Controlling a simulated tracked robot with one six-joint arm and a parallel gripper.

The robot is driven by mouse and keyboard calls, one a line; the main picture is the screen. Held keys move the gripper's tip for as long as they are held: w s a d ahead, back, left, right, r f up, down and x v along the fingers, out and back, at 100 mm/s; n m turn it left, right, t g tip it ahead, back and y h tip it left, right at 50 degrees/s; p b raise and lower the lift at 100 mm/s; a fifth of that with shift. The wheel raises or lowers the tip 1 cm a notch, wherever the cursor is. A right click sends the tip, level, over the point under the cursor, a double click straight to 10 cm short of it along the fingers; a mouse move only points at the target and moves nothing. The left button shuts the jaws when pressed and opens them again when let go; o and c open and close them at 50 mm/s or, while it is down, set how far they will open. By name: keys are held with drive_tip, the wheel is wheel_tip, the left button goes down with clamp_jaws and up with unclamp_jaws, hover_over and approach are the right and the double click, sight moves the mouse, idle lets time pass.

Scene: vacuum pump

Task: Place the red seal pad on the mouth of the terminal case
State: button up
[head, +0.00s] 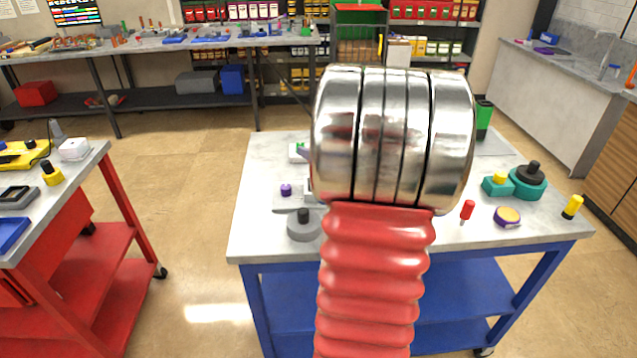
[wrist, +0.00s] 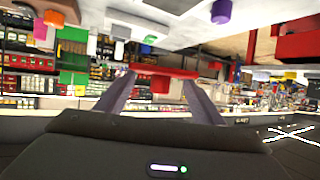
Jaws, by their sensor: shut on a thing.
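In the wrist view my gripper (wrist: 162,76) is shut on a flat red pad (wrist: 165,71), the red seal pad, held crosswise between the two fingertips. The gripper and pad do not show in the head view, where my own silver and red arm hides the middle of the blue-framed table. I cannot make out the terminal case for sure. A grey part (head: 309,190) shows only in part at the left edge of my arm, and its mouth is hidden. No contact between the pad and a case shows.
The table's grey top (head: 262,205) holds a purple knob (head: 286,190), a grey round base with black knob (head: 304,226), a red-handled tool (head: 467,209), a purple-yellow disc (head: 507,217), teal parts (head: 527,184) and a yellow-black piece (head: 572,206). A red cart (head: 85,262) stands left.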

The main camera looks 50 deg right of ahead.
wheel_tip(320, 180, down, 6)
drive_tip(key=shift+r, duration=0.1)
idle(0.4)
drive_tip(key=shift+f, duration=1.95)
drive_tip(key=o, duration=1)
